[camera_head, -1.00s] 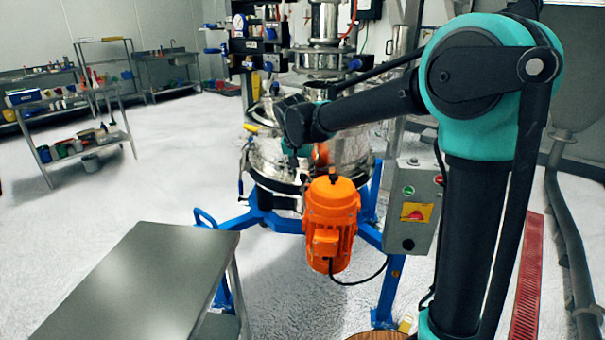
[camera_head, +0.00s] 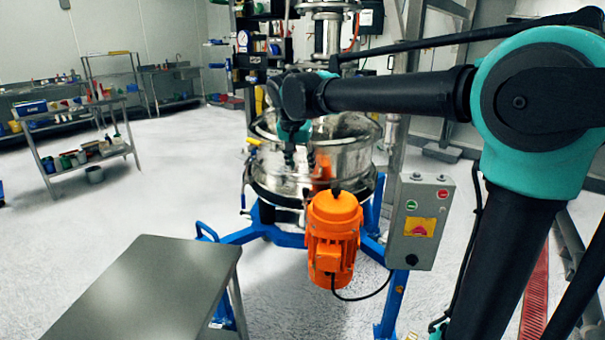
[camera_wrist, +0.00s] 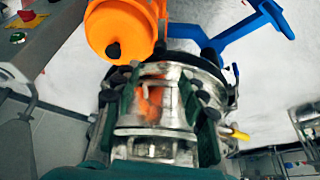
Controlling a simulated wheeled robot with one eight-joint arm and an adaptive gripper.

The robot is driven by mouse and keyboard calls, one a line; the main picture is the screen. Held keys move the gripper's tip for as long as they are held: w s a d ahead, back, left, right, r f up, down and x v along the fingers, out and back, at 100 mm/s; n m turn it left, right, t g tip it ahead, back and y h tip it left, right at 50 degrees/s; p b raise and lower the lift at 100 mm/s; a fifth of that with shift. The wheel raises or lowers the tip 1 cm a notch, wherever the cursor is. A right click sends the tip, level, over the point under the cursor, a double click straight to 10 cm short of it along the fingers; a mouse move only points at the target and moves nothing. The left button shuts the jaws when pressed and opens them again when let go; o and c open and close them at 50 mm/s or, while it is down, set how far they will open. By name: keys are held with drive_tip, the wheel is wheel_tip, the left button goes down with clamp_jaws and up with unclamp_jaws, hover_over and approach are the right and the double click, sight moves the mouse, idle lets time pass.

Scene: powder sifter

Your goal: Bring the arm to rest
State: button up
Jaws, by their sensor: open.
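My gripper (camera_head: 300,163) hangs from the end of my arm in the head view, in front of the upper part of the steel sifter (camera_head: 345,165). In the wrist view my gripper (camera_wrist: 158,84) has its two dark fingers spread wide with nothing held between them. The sifter's shiny body (camera_wrist: 150,112) shows behind and between the fingers. Whether the fingertips touch the sifter cannot be told. My arm reaches in from the right, its forearm nearly level across the sifter's top.
An orange motor (camera_head: 333,235) and a grey control box (camera_head: 419,220) stand close below the forearm. Blue legs (camera_head: 265,230) spread under the sifter. A bare steel table (camera_head: 150,290) is at the front left. Shelving (camera_head: 75,165) stands far left, with open floor between.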

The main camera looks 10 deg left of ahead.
drive_tip(key=shift+s+r, duration=0.2)
drive_tip(key=shift+r, duration=0.2)
